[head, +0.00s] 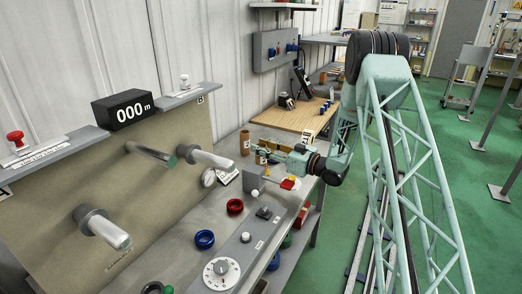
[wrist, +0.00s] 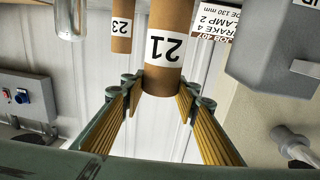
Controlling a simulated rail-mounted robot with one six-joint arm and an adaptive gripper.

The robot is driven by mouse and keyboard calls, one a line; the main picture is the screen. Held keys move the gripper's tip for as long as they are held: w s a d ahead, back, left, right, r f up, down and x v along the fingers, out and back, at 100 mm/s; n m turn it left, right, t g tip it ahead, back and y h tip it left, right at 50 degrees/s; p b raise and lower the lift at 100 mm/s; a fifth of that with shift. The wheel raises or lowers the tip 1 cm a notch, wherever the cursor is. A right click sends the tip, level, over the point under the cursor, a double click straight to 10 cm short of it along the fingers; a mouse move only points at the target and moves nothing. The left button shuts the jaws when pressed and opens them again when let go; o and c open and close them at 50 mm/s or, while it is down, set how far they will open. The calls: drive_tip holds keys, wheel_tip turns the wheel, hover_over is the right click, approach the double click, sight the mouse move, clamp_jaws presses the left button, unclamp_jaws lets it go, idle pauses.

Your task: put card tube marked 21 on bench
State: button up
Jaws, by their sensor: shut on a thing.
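The card tube marked 21 (wrist: 165,48) is brown with a white label and appears upside down in the wrist view. My gripper (wrist: 160,88) is shut on it, with yellow ribbed fingers on either side of its end. In the head view, my gripper (head: 262,156) reaches left from the arm over the bench (head: 180,240), around a brown tube (head: 261,158). I cannot tell whether the tube touches the surface below. A second tube, marked 23 (wrist: 122,25), stands apart behind it.
A wooden board (head: 300,119) lies at the far end. Horizontal spindles (head: 108,231) stick out from the panel. A job card (wrist: 213,22) shows beside the tube.

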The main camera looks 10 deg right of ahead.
wheel_tip(320, 180, up, 9)
drive_tip(key=p, duration=0.1)
idle(0.5)
drive_tip(key=shift+r+p, duration=0.35)
drive_tip(key=shift+r, duration=0.05)
idle(0.9)
drive_tip(key=shift+a, duration=0.1)
drive_tip(key=shift+s+a+f+m+t+h, duration=0.1)
drive_tip(key=shift+s+a+m+t+h, duration=0.2)
drive_tip(key=shift+m+t+h, duration=0.8)
drive_tip(key=shift+s+a+f+m+t+h, duration=0.1)
drive_tip(key=shift+s+a+m+t+h, duration=0.25)
drive_tip(key=shift+m+h, duration=1.35)
drive_tip(key=shift+s+a+m+t+h, duration=0.2)
drive_tip(key=shift+m+t+h, duration=0.6)
drive_tip(key=shift+h, duration=1.2)
drive_tip(key=shift+s+d+f+m+h, duration=0.25)
drive_tip(key=shift+s+d+m+h, duration=0.15)
drive_tip(key=shift+s+h, duration=0.25)
drive_tip(key=shift+s+d+f+m+h, duration=0.2)
drive_tip(key=shift+s+d+m+h, duration=0.15)
drive_tip(key=shift+s+h, duration=0.3)
drive_tip(key=shift+w, duration=0.1)
